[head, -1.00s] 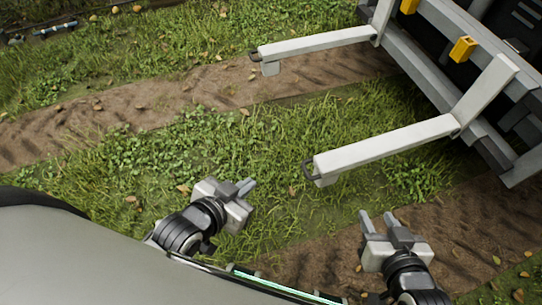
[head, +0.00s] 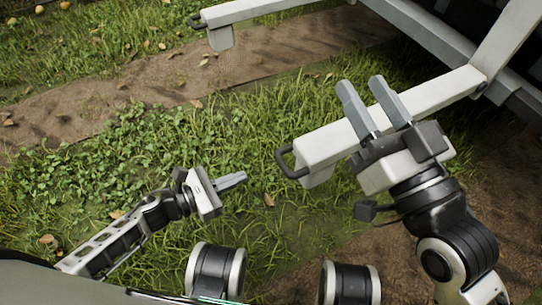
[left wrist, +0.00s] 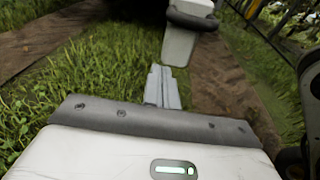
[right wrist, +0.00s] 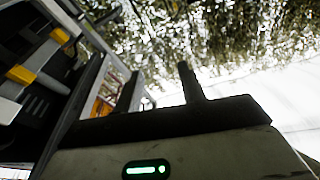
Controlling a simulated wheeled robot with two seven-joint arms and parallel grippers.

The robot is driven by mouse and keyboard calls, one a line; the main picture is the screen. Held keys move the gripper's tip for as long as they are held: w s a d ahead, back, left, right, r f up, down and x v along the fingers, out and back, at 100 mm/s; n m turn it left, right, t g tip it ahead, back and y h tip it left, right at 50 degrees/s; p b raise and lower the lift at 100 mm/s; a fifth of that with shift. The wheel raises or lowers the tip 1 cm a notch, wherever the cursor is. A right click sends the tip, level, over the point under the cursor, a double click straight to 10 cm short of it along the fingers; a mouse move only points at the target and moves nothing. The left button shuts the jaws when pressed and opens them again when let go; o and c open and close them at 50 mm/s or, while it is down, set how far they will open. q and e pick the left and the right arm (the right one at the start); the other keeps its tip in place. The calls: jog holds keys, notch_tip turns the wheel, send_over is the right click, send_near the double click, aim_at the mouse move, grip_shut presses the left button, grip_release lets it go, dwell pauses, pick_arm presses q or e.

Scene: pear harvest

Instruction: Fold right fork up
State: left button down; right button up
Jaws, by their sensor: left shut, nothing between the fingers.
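The right fork (head: 325,146) is a pale beam sticking out from the machine, lying low and roughly level in the head view. A dark loop handle (head: 288,164) is on its near end. My right gripper (head: 361,82) is open, its fingers overlapping the fork in the picture; I cannot tell whether they touch it. In the right wrist view the right gripper (right wrist: 158,72) shows two fingers apart with nothing between them. My left gripper (head: 243,177) is shut and empty, left of the handle and apart from it. In the left wrist view a fork end (left wrist: 190,12) is ahead of the left gripper (left wrist: 158,70).
The left fork (head: 255,10) extends from the grey machine frame (head: 425,35) at the top, also with a loop handle. Yellow parts (right wrist: 20,75) show on the machine in the right wrist view. Grass (head: 130,150) and a dirt strip (head: 130,95) lie around.

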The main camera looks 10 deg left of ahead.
pick_arm(q)
jog(key=w+d+f+m+b, duration=0.1)
jog(key=w+d+f+b, duration=0.15)
jog(key=w+d, duration=0.45)
jog(key=shift+s+d+r+p, duration=0.1)
jog(key=shift+s+r+p, duration=0.2)
jog(key=shift+r, duration=0.4)
jog(key=shift+s+d+r+p, duration=0.1)
jog(key=shift+s+r+p, duration=0.15)
jog(key=shift+r, duration=0.45)
jog(key=shift+s+d+r+p, duration=0.1)
jog(key=shift+s+r+p, duration=0.15)
jog(key=shift+r, duration=0.45)
pick_arm(e)
jog(key=shift+r+n+t+y, duration=0.5)
jog(key=shift+r+n+y, duration=0.2)
jog(key=shift+r+n, duration=0.3)
jog(key=shift+r, duration=0.1)
pick_arm(q)
jog(key=shift+r, duration=0.15)
pick_arm(e)
jog(key=shift+r, duration=0.1)
